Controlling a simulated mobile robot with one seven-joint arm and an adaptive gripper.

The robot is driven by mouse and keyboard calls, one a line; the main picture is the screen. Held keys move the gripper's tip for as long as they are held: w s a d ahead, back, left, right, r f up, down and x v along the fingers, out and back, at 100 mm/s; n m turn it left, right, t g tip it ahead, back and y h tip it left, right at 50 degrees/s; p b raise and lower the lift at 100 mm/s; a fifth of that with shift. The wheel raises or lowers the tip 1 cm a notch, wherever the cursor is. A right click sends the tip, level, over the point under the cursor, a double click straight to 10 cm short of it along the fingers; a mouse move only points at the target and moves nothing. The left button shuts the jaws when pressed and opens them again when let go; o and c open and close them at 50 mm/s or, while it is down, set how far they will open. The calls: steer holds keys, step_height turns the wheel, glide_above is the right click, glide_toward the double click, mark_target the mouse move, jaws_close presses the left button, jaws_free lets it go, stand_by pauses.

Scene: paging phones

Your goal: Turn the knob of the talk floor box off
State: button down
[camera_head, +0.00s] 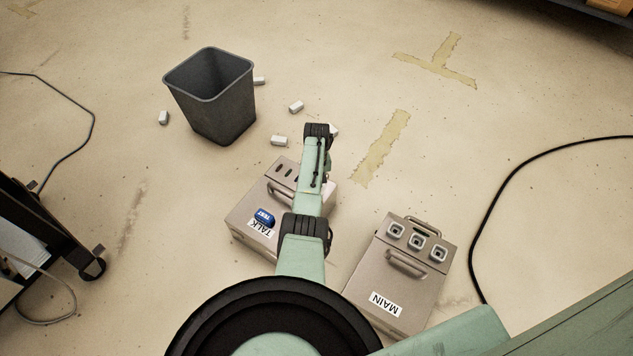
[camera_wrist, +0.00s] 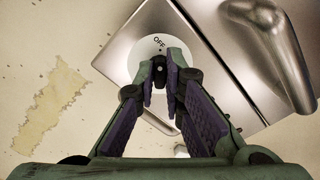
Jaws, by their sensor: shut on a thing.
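The talk floor box (camera_head: 246,221) is a metal box with a TALK label, standing on the floor in the head view, partly hidden behind my arm. Its metal top also shows in the wrist view (camera_wrist: 215,72). There a round white dial plate (camera_wrist: 141,52) is marked OFF at the top of the picture. My gripper (camera_wrist: 161,83) is over this plate, its two fingers closed in on the small dark knob at its middle. The fingers hide most of the knob, so I cannot tell its exact turn. In the head view my arm hides the gripper.
The MAIN box (camera_head: 384,279) stands to the right of the talk box. A metal handle (camera_wrist: 268,45) rises close by. A dark bin (camera_head: 222,105) and several small white pieces lie beyond. Cables run along both sides.

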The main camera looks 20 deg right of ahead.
stand_by(0.3)
steer(key=c, duration=1.7)
jaws_free()
step_height(320, 180, up, 12)
steer(key=shift+w, duration=0.1)
